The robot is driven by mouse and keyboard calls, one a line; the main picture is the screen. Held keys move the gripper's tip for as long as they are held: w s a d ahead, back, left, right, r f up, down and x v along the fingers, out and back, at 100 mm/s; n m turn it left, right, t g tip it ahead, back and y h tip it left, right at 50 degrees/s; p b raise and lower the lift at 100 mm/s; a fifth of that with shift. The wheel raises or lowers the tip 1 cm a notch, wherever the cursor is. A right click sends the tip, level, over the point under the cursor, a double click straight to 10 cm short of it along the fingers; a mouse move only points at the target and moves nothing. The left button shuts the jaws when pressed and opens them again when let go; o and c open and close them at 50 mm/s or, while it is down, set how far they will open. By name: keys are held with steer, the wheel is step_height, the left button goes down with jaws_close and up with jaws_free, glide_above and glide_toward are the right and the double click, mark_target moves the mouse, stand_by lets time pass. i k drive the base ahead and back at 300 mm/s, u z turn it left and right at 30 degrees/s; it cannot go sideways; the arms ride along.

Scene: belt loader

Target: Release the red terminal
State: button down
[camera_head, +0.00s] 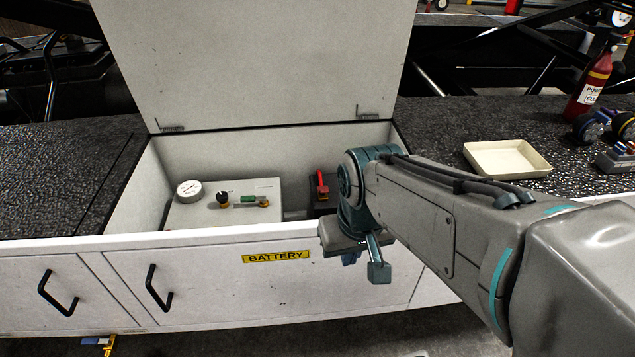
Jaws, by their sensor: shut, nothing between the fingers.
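The red terminal (322,186) stands up on the dark battery (318,208) inside the open compartment, near its right end. My arm hides part of the battery's right side. My gripper (376,266) hangs in front of the compartment's front wall, to the right of the yellow BATTERY label (276,256). It is shut and empty, apart from the red terminal and lower in the picture. I cannot tell whether the terminal is clamped tight or loose.
The compartment lid (260,60) stands open at the back. A grey box (190,214) with a gauge (189,190) and small fittings fills the compartment's left part. Handles protrude from the front panel.

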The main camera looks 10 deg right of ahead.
mark_target(323, 189)
steer(key=z, duration=0.05)
steer(key=k, duration=0.15)
steer(key=u, duration=1.4)
steer(key=i, duration=1)
steer(key=z, duration=1.15)
